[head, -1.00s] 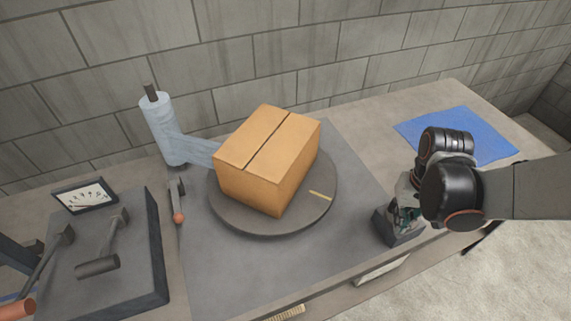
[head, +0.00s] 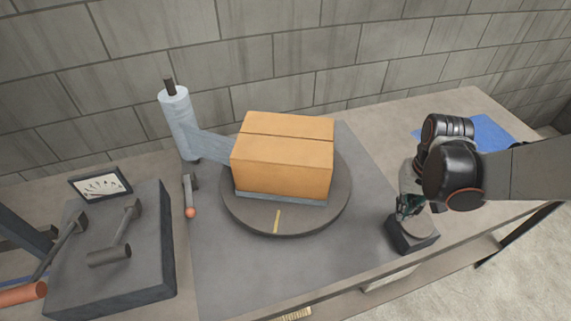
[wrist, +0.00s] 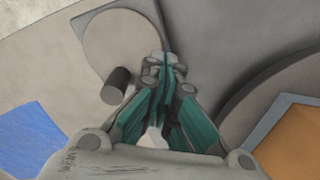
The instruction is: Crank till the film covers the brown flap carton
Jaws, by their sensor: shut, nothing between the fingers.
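The brown flap carton (head: 285,165) sits upright on the round turntable (head: 250,220), its long side facing me. A grey-blue film strip (head: 280,198) runs along its bottom edge; the brown above is bare. A film web (head: 208,145) reaches its left side from the upright film roll (head: 177,115). My gripper (head: 408,208) is shut and empty over the crank's dark base (head: 412,236), right of the turntable. In the wrist view, the fingertips (wrist: 162,65) are just right of a dark cylindrical knob (wrist: 117,80), beside a round pale disc (wrist: 122,45). I cannot tell whether they touch.
A dark block (head: 115,250) with levers and a dial gauge (head: 100,185) stands at the left. An orange-tipped lever (head: 190,200) is left of the turntable. A blue cloth (head: 487,135) lies at the back right. The block wall stands behind the bench.

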